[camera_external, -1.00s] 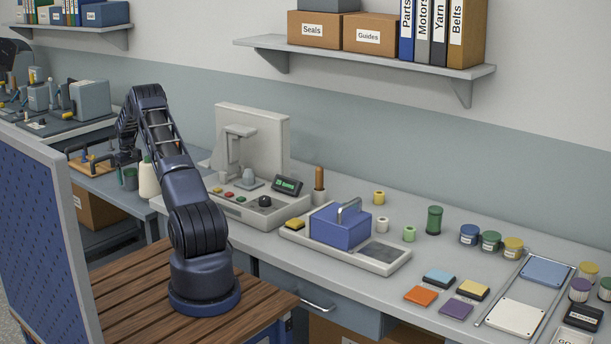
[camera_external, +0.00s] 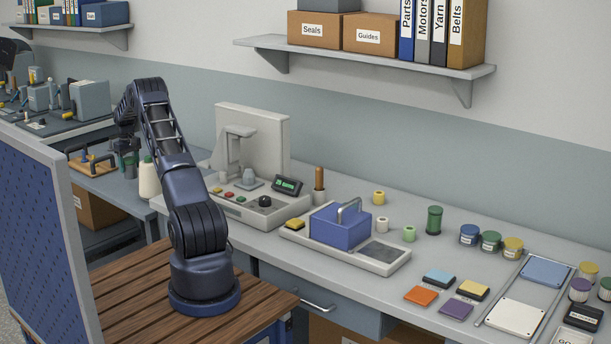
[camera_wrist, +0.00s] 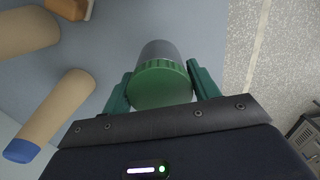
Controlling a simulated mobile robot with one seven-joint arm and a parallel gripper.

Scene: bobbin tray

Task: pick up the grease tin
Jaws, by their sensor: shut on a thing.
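The grease tin (camera_wrist: 160,52), a grey cylinder with a ribbed green lid (camera_wrist: 160,84), is in the middle of the wrist view. My gripper (camera_wrist: 160,82) is shut on it, with one green finger at each side of the lid. In the external view my gripper (camera_external: 128,160) is at the far left, over the side table. The tin (camera_external: 130,173) shows small and dark below the fingers there. I cannot tell whether its base touches the table.
A cream cone (camera_external: 149,180) stands just right of the tin. The wrist view shows two tan cylinders (camera_wrist: 28,32) (camera_wrist: 52,112) at its left. A wooden tray (camera_external: 91,163) with handles lies left of the gripper. Floor shows beyond the table edge.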

